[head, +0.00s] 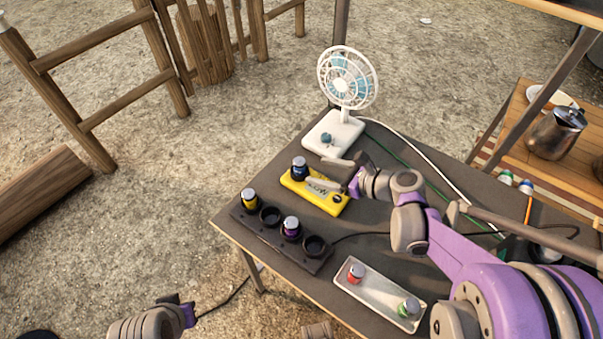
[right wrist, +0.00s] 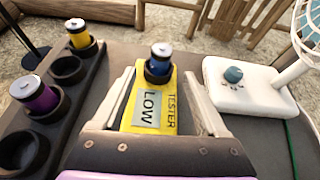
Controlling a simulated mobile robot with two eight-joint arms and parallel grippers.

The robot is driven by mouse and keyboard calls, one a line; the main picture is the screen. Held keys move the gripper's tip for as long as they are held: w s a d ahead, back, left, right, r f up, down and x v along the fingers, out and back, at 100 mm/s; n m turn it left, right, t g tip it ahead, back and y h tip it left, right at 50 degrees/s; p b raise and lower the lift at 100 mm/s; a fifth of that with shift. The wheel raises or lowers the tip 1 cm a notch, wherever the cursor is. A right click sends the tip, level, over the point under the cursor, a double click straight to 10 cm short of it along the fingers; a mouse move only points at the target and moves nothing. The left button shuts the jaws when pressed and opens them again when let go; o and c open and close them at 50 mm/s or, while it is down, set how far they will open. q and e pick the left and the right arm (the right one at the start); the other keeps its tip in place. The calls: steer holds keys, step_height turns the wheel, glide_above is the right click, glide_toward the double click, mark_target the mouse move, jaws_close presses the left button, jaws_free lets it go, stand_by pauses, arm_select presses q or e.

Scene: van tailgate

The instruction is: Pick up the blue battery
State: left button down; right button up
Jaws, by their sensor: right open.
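The blue battery (head: 299,171) stands upright at the far end of the yellow tester (head: 328,204). In the right wrist view the blue battery (right wrist: 158,63) sits in a dark round socket, and the tester (right wrist: 168,115) display reads LOW. My right gripper (head: 338,184) is over the tester, close to the battery. In the wrist view its two fingers (right wrist: 160,78) are spread apart, one on each side of the tester, with the battery ahead between the tips. Nothing is held. My left gripper (head: 184,307) is at the bottom left, off the table; its jaws are unclear.
A dark rack (head: 267,246) left of the tester holds a yellow battery (head: 249,199) and a purple battery (head: 291,227); two of its cups are empty. A white tray (head: 375,302) holds red and green batteries. A white fan (head: 334,135) stands behind the tester.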

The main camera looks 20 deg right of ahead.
mark_target(308, 173)
steer(key=shift+w+f+m+t, duration=0.2)
steer(key=shift+w+m+t, duration=0.1)
steer(key=shift+w, duration=0.15)
steer(key=x, duration=0.4)
steer(key=shift+w+a+b, duration=0.2)
steer(key=shift+a+b, duration=0.1)
steer(key=shift+b, duration=0.05)
steer(key=x, duration=0.5)
steer(key=shift+w+a+r+b, duration=0.2)
steer(key=shift+a+b, duration=0.1)
steer(key=shift+a, duration=0.15)
jaws_close()
